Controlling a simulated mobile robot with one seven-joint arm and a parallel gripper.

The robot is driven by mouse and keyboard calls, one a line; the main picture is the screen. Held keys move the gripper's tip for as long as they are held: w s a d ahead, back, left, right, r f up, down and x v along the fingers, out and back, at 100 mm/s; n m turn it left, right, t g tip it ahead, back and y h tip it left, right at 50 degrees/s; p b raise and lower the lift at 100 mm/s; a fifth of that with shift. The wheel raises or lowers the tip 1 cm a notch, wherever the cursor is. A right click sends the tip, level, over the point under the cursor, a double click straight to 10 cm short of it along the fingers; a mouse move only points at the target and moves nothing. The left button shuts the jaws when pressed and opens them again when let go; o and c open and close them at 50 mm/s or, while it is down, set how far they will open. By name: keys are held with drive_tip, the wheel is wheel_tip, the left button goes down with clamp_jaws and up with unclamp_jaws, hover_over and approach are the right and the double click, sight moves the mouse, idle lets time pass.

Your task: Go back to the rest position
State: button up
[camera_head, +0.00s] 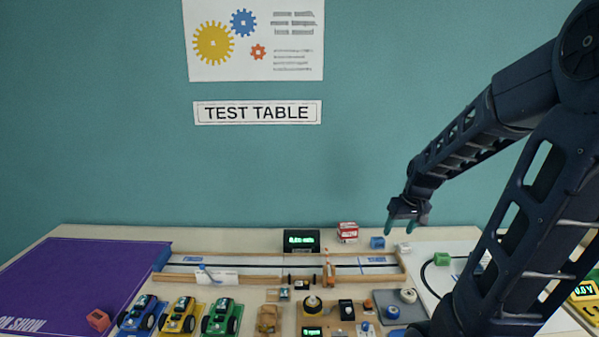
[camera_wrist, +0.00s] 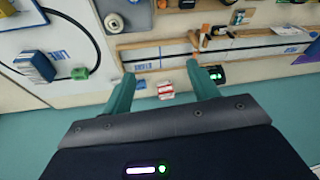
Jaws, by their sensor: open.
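My gripper (camera_head: 401,226) hangs from my dark arm at the right of the head view, above the back right of the table (camera_head: 70,234). In the wrist view my gripper (camera_wrist: 158,92) shows two green fingers spread apart with nothing between them. Below and beyond the fingers lie a red-and-white box (camera_wrist: 166,90) and a wooden-edged track (camera_wrist: 160,46). The red-and-white box (camera_head: 347,231) also shows in the head view, left of the gripper. A small blue block (camera_head: 377,242) sits just below and left of the fingers.
Toy cars in blue (camera_head: 142,314), yellow (camera_head: 181,315) and green (camera_head: 221,317) stand at the front. A purple mat (camera_head: 75,280) covers the left side. A black display (camera_head: 301,240) stands behind the track. The space above the table's left and middle is clear.

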drive_tip(key=s+a+r+m+t+h, duration=0.1)
drive_tip(key=s+a+r+m, duration=0.1)
drive_tip(key=s+r, duration=0.9)
drive_tip(key=shift+s+t, duration=0.3)
drive_tip(key=shift+s, duration=0.55)
